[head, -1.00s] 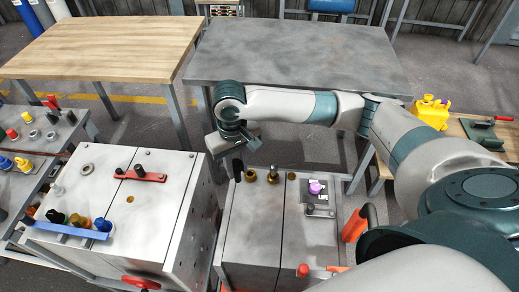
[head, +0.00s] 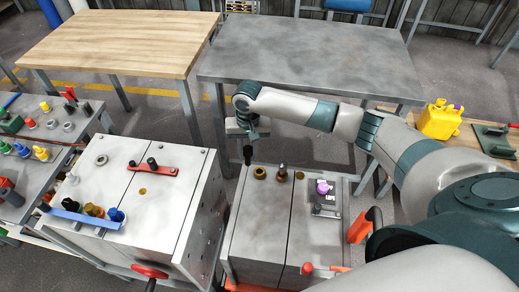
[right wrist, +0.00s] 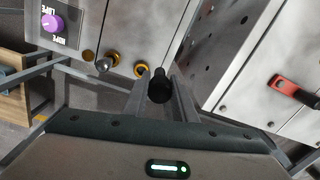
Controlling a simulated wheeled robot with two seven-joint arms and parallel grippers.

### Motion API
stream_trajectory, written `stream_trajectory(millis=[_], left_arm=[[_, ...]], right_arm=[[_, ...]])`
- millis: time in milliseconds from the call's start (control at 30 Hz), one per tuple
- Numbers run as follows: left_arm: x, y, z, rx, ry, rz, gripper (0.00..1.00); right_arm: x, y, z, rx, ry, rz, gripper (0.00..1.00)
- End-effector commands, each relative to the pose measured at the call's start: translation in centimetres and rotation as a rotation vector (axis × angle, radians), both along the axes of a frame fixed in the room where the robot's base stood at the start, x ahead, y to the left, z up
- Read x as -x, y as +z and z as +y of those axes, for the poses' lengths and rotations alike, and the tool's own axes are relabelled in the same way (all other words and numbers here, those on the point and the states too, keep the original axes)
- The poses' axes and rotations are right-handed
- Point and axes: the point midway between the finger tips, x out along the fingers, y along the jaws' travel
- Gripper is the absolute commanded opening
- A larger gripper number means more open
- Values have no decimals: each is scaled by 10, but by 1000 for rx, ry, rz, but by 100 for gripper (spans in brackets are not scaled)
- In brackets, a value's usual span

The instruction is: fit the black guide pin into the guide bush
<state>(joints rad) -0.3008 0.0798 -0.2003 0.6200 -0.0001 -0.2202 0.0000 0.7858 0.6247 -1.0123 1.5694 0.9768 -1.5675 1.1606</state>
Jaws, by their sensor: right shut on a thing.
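The black guide pin (head: 248,155) hangs upright in my right gripper (head: 248,138), with its lower end free. In the right wrist view the pin (right wrist: 160,88) sits between the two grey fingers of the right gripper (right wrist: 160,95). The brass guide bush (head: 260,173) is on top of the right-hand steel block, near its far left corner. It also shows in the right wrist view (right wrist: 140,69), just left of the pin. The pin is apart from the bush, above and slightly left of it in the head view. My left gripper is out of view.
A grey pin (head: 282,172) stands in a second brass ring beside the bush, with an open hole (head: 299,175) to its right. A purple knob (head: 322,187) stands further right. The left steel block (head: 135,210) lies across a narrow gap.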

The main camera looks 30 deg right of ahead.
Motion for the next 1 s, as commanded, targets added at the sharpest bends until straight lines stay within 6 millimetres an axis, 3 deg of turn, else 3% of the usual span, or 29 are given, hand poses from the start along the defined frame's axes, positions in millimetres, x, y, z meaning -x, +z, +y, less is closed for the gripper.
stream_trajectory(millis=[200,400,1000], left_arm=[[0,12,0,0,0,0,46],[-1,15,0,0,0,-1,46],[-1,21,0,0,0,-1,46]], right_arm=[[-21,-41,-37,16,-173,10,5],[-25,-60,-55,28,-239,12,5],[-25,-61,-56,29,-244,12,5]])
